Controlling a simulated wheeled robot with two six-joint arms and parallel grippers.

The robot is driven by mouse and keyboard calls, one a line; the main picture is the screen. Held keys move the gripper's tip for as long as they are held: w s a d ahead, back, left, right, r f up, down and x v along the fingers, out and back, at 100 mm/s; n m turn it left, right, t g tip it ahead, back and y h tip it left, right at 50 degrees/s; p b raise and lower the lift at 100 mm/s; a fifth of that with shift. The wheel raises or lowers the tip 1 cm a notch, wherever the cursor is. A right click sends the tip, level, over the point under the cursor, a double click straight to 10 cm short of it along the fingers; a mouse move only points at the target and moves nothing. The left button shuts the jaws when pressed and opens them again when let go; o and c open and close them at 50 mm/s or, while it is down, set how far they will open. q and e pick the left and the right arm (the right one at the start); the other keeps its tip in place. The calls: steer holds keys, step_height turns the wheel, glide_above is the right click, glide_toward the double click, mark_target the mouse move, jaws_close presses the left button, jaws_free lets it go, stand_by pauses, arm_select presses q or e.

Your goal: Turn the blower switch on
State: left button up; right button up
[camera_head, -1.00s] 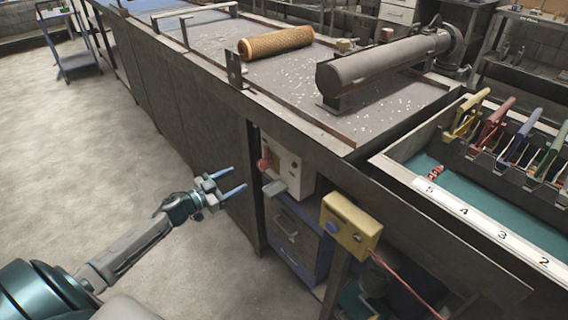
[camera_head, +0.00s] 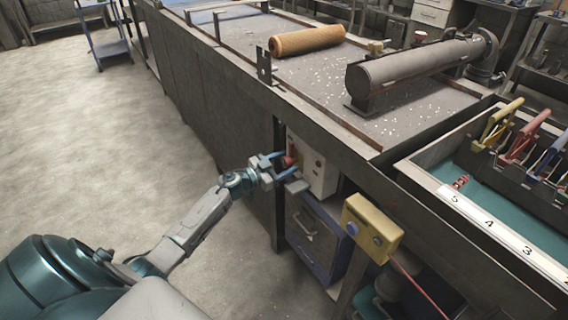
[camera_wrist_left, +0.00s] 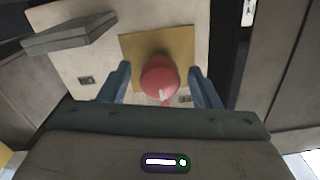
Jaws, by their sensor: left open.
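The blower switch is a red knob (camera_wrist_left: 160,77) on a yellow plate (camera_wrist_left: 184,47), fixed to a pale box (camera_head: 319,174) under the bench edge. In the head view the red knob (camera_head: 289,160) is partly hidden by my left gripper (camera_head: 284,163). The gripper's blue fingers are open, one on each side of the knob. In the left wrist view the knob sits between the fingers (camera_wrist_left: 160,85), with a gap visible on both sides. A pale mark shows on the knob's lower part. My right gripper is not in view.
A grey lever or bracket (camera_wrist_left: 70,34) sticks out from the box beside the switch. A yellow button box (camera_head: 372,228) with a red cable stands to the right. The dark bench side (camera_head: 215,105) is close to the gripper. Open floor lies to the left.

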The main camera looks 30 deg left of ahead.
arm_select(q)
steer(key=c, duration=1)
